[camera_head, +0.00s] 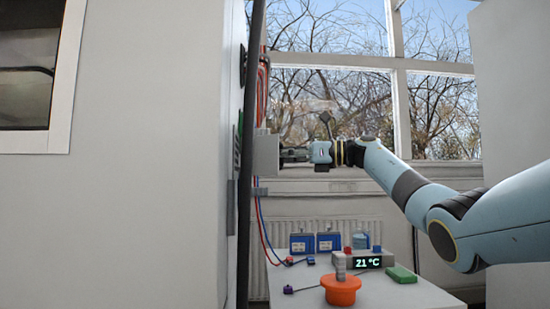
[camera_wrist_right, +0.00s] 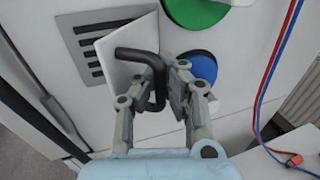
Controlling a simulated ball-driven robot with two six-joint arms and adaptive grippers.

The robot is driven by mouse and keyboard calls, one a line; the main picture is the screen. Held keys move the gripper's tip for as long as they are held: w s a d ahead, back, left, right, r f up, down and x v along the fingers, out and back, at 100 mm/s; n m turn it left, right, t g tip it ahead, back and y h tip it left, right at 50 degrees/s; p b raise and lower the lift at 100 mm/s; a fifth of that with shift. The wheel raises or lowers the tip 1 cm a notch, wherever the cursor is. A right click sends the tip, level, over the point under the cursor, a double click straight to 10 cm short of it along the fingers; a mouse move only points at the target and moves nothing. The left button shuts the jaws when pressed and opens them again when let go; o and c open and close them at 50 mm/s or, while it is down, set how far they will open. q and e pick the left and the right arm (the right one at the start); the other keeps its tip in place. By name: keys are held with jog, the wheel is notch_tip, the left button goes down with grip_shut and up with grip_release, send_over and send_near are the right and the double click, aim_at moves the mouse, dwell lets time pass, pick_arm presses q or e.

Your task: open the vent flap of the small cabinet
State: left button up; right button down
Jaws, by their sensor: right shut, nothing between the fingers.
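The small cabinet's side (camera_head: 232,120) faces right in the head view. The vent flap (camera_head: 265,155) is a pale plate standing out from that side. In the wrist view the flap (camera_wrist_right: 112,50) is tilted away from the dark vent slots (camera_wrist_right: 86,45), which show at its left. A black bent handle (camera_wrist_right: 135,55) sticks out from the flap. My right gripper (camera_wrist_right: 168,75) is shut with nothing between its fingers. Its fingertips are beside the handle's bend; whether they touch is unclear. In the head view my right gripper (camera_head: 286,155) is at the flap. My left gripper is out of view.
A green disc (camera_wrist_right: 195,10) and a blue disc (camera_wrist_right: 200,66) are on the cabinet face near the gripper. Red and blue cables (camera_wrist_right: 268,85) hang to the right. Below stands a table (camera_head: 405,293) with an orange knob (camera_head: 341,291), blue boxes (camera_head: 302,243) and a display (camera_head: 368,262).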

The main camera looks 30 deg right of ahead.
jog(key=shift+w+d+f, duration=0.1)
jog(key=shift+w+d, duration=0.15)
jog(key=shift+d, duration=0.05)
jog(key=c, duration=2)
grip_release()
jog(key=shift+c, duration=0.2)
jog(key=o, duration=0.5)
jog(key=shift+s+d, duration=0.15)
jog(key=shift+d, duration=0.1)
jog(key=shift+c, duration=0.2)
jog(key=shift+o, duration=1)
jog(key=shift+a, duration=0.2)
jog(key=v, duration=1.2)
